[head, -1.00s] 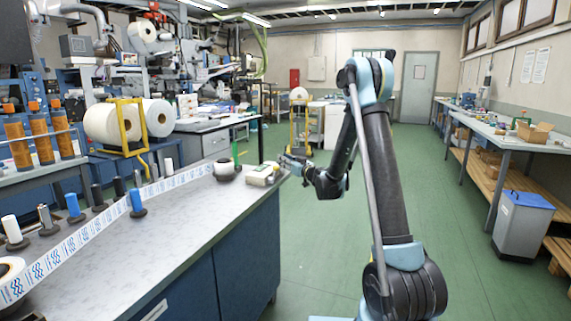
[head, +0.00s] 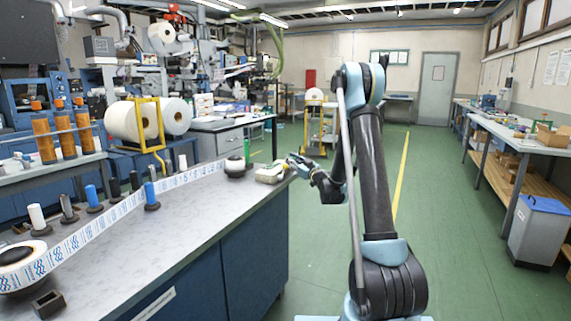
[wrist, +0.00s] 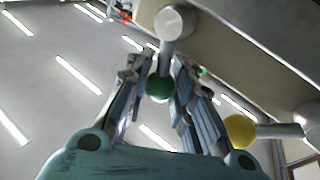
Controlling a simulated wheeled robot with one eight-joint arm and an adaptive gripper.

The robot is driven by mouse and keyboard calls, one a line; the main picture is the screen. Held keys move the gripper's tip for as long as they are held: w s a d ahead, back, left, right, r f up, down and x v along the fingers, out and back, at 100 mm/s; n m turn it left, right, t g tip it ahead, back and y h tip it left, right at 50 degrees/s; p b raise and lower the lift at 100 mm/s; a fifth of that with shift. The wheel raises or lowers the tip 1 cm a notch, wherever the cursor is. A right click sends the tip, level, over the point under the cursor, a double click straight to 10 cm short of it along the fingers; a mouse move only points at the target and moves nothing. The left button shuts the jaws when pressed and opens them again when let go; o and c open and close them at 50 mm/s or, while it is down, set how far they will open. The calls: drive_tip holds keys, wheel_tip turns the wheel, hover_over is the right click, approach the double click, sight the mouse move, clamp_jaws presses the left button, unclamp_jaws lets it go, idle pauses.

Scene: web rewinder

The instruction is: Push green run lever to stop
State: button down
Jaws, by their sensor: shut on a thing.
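The green run lever's round green knob (wrist: 158,88) shows in the wrist view between the two fingers of my gripper (wrist: 160,98), which is shut on it. The lever's shaft runs up in the picture toward a pale round end (wrist: 173,22). In the head view my gripper (head: 297,164) is small, at the far right corner of the bench, beside a small beige box (head: 271,174). The green knob cannot be made out there.
A yellow ball-ended lever (wrist: 240,130) sits just right of my gripper in the wrist view. The bench (head: 190,220) carries a printed web (head: 120,208), several rollers and a roll with a green post (head: 247,152). Open green floor (head: 470,240) lies to the right.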

drive_tip(key=shift+d, duration=0.1)
drive_tip(key=c, duration=1.3)
unclamp_jaws()
drive_tip(key=shift+w+d, duration=0.1)
drive_tip(key=shift+c, duration=0.2)
drive_tip(key=v, duration=1.2)
